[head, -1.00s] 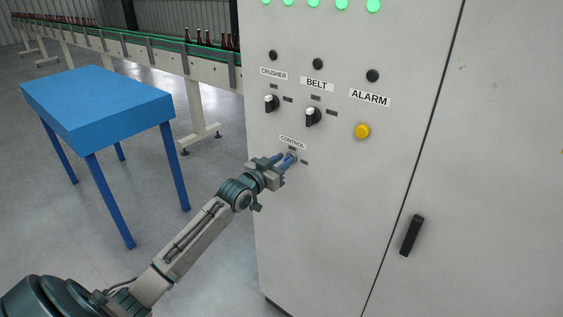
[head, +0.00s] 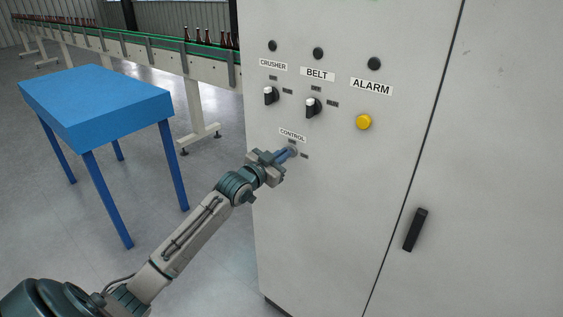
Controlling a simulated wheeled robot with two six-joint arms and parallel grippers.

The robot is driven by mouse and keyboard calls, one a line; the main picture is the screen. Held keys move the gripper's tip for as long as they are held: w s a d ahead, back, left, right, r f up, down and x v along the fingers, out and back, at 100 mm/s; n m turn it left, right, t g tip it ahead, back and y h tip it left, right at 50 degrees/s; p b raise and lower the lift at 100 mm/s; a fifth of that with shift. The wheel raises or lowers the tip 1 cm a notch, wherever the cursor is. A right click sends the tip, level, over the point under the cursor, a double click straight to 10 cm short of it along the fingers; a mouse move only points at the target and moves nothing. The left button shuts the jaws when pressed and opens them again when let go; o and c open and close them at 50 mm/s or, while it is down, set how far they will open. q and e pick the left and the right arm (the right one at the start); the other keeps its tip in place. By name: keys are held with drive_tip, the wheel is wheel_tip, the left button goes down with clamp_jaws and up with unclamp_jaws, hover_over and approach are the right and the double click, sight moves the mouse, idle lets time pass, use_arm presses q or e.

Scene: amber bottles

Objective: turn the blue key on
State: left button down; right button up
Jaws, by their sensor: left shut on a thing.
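The blue key (head: 285,154) is at the round lock under the CONTROL label (head: 292,134) on the grey cabinet (head: 330,210). Only a little blue shows between the gripper and the lock, so the key's exact angle is hard to tell. My left gripper (head: 281,158) reaches in from the lower left and is shut on the blue key, close to the cabinet front. My right gripper is not in view.
Above the lock are the CRUSHER knob (head: 270,95), the BELT knob (head: 312,108) and a yellow ALARM button (head: 363,122). A black door handle (head: 415,230) is at the right. A blue table (head: 95,98) and a bottle conveyor (head: 160,58) stand at the left.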

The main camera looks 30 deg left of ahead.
use_arm(q)
drive_tip(key=m+b, duration=0.2)
drive_tip(key=m, duration=0.2)
drive_tip(key=m+b, duration=0.3)
drive_tip(key=m, duration=0.1)
drive_tip(key=d+f+m+b, duration=0.1)
drive_tip(key=m+b, duration=0.1)
drive_tip(key=m, duration=0.2)
drive_tip(key=shift+f, duration=0.1)
drive_tip(key=shift+f+m+b, duration=0.1)
drive_tip(key=shift+m+b, duration=0.45)
drive_tip(key=shift+m, duration=0.85)
drive_tip(key=c, duration=1.6)
unclamp_jaws()
